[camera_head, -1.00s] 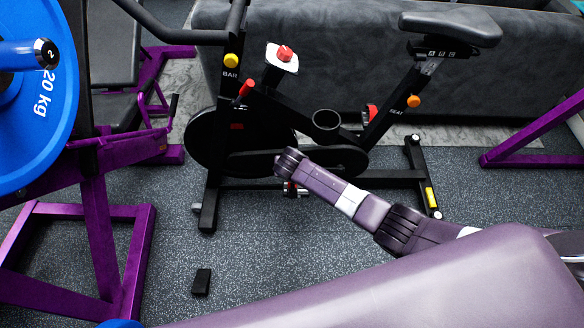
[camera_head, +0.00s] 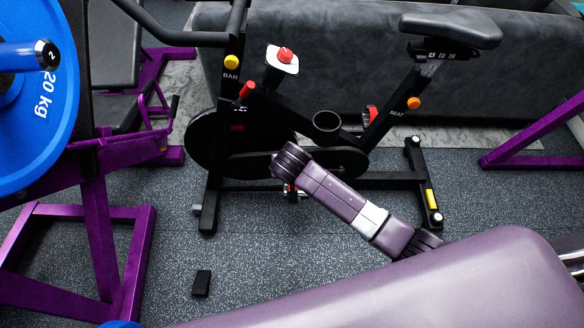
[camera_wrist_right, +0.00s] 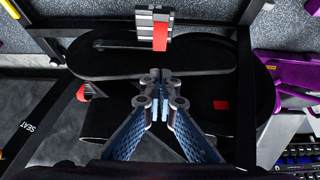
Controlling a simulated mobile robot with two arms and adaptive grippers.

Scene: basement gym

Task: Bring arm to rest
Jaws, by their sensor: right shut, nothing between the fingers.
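My right gripper (camera_wrist_right: 157,98) shows in the right wrist view with its fingers together and nothing between them. The black exercise bike, with its dark round housing, fills the view behind the fingers. Whether they touch the bike cannot be told. In the head view my purple-grey right arm (camera_head: 345,203) slants from the lower right up toward the bike's lower frame. The gripper itself cannot be made out there. A large purple-grey link of mine covers the bottom right and hides part of the arm. My left gripper is not in view.
The exercise bike (camera_head: 262,165) stands in the middle, before a dark grey padded block (camera_head: 340,60). A purple rack (camera_head: 100,225) with a blue 20 kg plate (camera_head: 45,130) is at left. A small black block (camera_head: 201,283) lies on the speckled floor, which is open around it.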

